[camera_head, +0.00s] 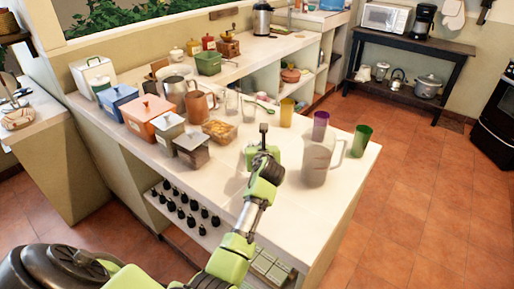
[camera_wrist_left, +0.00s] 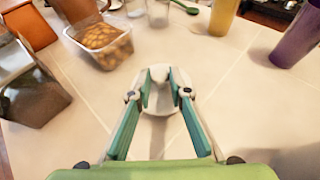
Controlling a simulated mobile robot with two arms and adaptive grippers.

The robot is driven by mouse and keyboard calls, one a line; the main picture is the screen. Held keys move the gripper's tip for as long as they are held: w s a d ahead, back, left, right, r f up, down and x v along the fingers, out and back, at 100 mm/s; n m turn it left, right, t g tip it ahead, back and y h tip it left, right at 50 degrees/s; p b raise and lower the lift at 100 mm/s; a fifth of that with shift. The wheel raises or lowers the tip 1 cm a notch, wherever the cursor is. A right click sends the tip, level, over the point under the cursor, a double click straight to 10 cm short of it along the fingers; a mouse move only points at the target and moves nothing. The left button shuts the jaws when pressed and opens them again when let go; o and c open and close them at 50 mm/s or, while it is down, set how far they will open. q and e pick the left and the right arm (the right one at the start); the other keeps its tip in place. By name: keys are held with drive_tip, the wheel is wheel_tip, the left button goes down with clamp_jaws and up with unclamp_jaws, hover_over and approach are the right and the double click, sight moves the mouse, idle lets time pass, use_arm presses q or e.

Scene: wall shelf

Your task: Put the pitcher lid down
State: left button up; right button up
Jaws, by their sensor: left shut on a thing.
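The pitcher lid (camera_wrist_left: 161,104) is pale and round with a small knob. In the left wrist view it lies between the fingers of my left gripper (camera_wrist_left: 165,84), which is shut on it. In the head view my left gripper (camera_head: 264,143) is over the counter, just left of the pitcher; the lid is mostly hidden there by the gripper. The pitcher (camera_head: 318,161) is grey and translucent, upright on the counter with its handle to the right. The frames do not clearly show whether the lid touches the counter. My right gripper is not in view.
A food container (camera_head: 219,133) stands left of my left gripper on the counter (camera_head: 225,182). Yellow (camera_head: 287,112), purple (camera_head: 320,125) and green (camera_head: 361,141) cups stand behind and right. Several canisters line the left side. Bare counter lies in front of the gripper.

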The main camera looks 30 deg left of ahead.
use_arm(q)
drive_tip(key=shift+w+f, duration=0.1)
drive_tip(key=shift+f, duration=0.6)
drive_tip(key=o, duration=0.9)
drive_tip(key=shift+f, duration=0.1)
drive_tip(key=shift+o, duration=0.2)
drive_tip(key=v, duration=1.2)
